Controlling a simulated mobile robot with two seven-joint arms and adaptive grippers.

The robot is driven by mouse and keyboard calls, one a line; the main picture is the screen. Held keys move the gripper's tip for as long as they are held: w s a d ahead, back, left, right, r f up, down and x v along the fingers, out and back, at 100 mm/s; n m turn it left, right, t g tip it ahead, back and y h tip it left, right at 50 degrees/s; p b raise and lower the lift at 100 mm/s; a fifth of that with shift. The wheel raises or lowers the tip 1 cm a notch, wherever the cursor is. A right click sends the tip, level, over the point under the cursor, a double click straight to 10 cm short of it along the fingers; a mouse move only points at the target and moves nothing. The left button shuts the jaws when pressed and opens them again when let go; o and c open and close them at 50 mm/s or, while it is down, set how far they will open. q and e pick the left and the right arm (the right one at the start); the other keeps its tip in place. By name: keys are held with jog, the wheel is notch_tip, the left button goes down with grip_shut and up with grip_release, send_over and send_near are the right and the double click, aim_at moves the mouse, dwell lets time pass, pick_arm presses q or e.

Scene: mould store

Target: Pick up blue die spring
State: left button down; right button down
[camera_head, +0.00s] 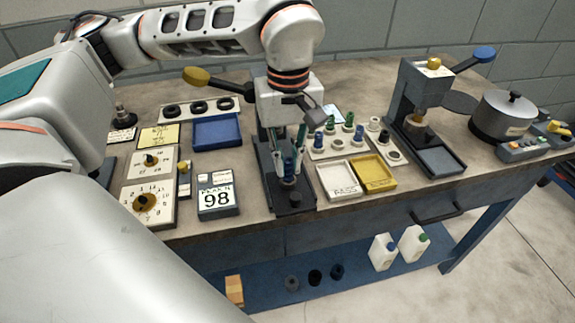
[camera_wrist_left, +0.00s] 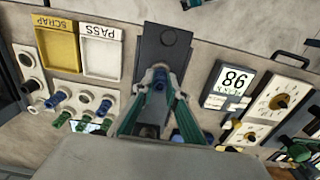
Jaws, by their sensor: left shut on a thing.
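My left gripper (camera_head: 290,175) reaches down over the dark spring tester (camera_head: 273,185) in the middle of the bench. Its green fingers are shut on a blue die spring (camera_head: 288,166), which stands at the tester's base and is mostly hidden by the fingers. In the left wrist view the fingers (camera_wrist_left: 160,72) meet over the tester's dark plate (camera_wrist_left: 162,40). Other blue and green springs stand in a white rack (camera_head: 330,148) to the right. My right gripper is out of view.
A white PASS tray (camera_head: 339,195) and a yellow SCRAP tray (camera_head: 388,184) lie close to the right of the tester. A grey press (camera_head: 407,100) and a pot (camera_head: 503,125) stand further right.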

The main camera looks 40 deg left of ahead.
aim_at(288, 160)
pick_arm(q)
notch_tip(288, 160, up, 22)
jog(key=p, duration=0.8)
jog(key=shift+f, duration=0.25)
dwell(0.4)
